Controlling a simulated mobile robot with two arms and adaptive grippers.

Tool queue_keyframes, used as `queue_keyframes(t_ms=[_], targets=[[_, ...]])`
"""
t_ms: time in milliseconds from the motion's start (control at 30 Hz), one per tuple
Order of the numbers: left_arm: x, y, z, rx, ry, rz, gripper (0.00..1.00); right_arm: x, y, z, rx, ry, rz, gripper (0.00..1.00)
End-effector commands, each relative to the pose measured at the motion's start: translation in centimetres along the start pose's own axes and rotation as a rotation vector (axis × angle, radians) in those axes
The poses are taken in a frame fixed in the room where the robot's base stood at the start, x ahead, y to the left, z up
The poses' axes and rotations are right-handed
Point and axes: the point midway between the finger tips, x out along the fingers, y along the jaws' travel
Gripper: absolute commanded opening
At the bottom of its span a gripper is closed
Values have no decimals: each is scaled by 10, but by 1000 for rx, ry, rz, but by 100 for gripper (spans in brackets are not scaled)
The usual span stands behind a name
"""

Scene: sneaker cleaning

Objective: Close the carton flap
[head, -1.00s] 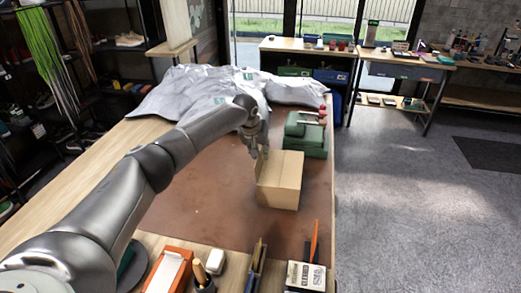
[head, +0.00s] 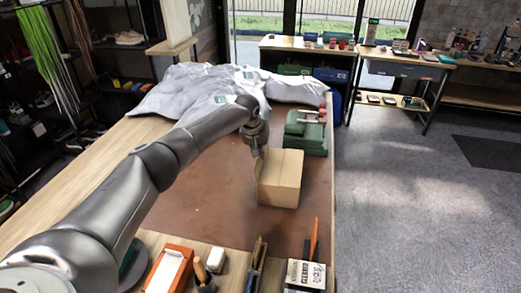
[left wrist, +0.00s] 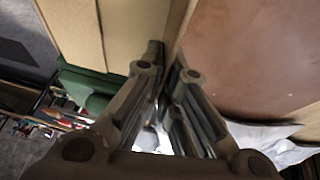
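The tan cardboard carton (head: 282,183) stands on the brown mat on the bench. A flap (head: 262,165) rises at its left edge. My left gripper (head: 260,151) is at that flap, pointing down. In the left wrist view my left gripper's fingertips (left wrist: 168,58) are close together beside the flap's thin edge (left wrist: 180,20), and the carton (left wrist: 115,30) fills the upper left. I cannot tell whether the flap lies between the fingers or only against one of them. My right gripper is in neither view.
A green case (head: 305,135) stands close behind the carton. A grey cloth (head: 200,90) covers the far end of the bench. An orange-and-white box (head: 168,268) and tool holders line the near edge. The brown mat (head: 215,205) left of the carton is clear.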

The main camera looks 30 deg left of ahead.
Motion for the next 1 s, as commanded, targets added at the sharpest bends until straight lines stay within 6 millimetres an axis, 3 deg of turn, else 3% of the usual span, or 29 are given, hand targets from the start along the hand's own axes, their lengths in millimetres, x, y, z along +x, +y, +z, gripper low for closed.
queue_keyframes(t_ms=[400,1000], targets=[[2,17,2,90,-3,-211,0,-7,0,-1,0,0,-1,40],[13,34,6,217,-1,-523,0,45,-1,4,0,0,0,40]])
